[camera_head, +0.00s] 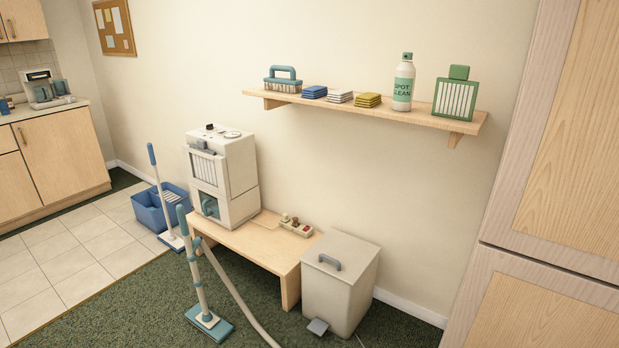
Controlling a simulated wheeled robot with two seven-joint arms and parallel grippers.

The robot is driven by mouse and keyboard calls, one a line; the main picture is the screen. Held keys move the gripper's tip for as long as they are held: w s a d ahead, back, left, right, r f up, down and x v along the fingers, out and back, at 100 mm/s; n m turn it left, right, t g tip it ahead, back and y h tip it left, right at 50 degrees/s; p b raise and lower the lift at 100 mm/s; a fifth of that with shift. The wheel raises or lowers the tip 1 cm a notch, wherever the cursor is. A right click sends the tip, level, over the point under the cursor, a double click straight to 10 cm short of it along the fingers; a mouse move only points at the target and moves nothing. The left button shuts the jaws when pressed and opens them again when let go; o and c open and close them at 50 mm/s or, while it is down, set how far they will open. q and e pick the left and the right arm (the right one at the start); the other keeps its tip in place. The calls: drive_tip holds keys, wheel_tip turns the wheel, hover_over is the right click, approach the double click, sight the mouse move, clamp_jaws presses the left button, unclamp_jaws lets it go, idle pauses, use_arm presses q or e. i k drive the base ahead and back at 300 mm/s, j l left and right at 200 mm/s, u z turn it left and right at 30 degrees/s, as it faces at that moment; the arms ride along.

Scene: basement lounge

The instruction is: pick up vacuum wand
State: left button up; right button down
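The vacuum wand (198,279) stands nearly upright on the green carpet in front of the low wooden bench. It has a cream tube, a blue-grey handle at the top and a flat blue floor head (209,323). A pale hose (238,293) runs from near its upper part down to the bottom edge of the picture. A similar wand-like tool (161,195) with a blue grip and flat head stands farther back by the blue bucket. Neither of my grippers shows in the head view.
The low wooden bench (250,246) holds a white machine (234,177) and a small tray of knobs (296,226). A white pedal bin (340,285) stands at its right. A blue bucket (151,212) is at the left. A wall shelf (400,112) holds cleaning items. Carpet at the lower left is clear.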

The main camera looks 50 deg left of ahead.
sight(210, 324)
drive_tip(key=u, duration=2.3)
drive_tip(key=i, duration=0.1)
